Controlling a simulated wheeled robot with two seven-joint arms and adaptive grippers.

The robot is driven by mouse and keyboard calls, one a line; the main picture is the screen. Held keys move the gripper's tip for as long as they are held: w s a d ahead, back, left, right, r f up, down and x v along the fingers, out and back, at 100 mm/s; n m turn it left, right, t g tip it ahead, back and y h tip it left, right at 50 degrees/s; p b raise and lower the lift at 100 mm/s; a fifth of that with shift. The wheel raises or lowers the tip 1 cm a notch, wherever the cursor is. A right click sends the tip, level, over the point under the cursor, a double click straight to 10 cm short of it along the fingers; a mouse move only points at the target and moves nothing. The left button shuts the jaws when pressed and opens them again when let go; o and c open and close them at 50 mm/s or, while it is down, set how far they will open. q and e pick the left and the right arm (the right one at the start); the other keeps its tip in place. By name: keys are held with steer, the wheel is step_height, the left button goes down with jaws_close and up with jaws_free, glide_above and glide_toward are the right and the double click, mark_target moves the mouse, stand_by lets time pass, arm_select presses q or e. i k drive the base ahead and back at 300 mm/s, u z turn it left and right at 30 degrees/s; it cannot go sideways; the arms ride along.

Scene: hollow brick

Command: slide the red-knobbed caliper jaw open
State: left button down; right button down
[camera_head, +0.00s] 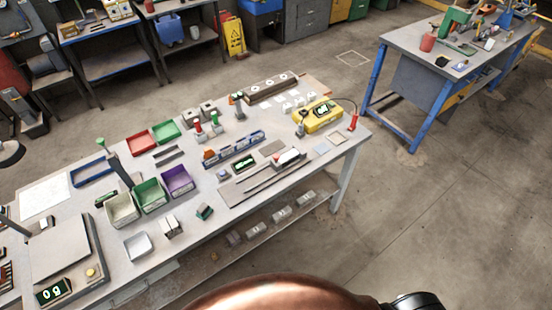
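A long, thin grey bar (258,186) lies on a dark grey plate near the front edge of the workbench, right of its middle. A pale block with a small dark red part (290,157) sits at the bar's upper right end. It looks like the caliper's jaw, but it is too small to tell the knob or how far the jaw stands open. Neither of my grippers shows in the head view.
The workbench (118,270) also holds green and purple bins (177,180), a yellow meter (322,115), a red-handled tool (353,121) and a scale (62,250). A blue-legged table (378,85) stands at upper right. The floor at right (450,210) is clear.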

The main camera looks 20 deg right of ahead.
mark_target(276, 164)
steer(key=u, duration=2.2)
steer(key=k, duration=1.15)
steer(key=z, duration=1.15)
steer(key=i, duration=0.55)
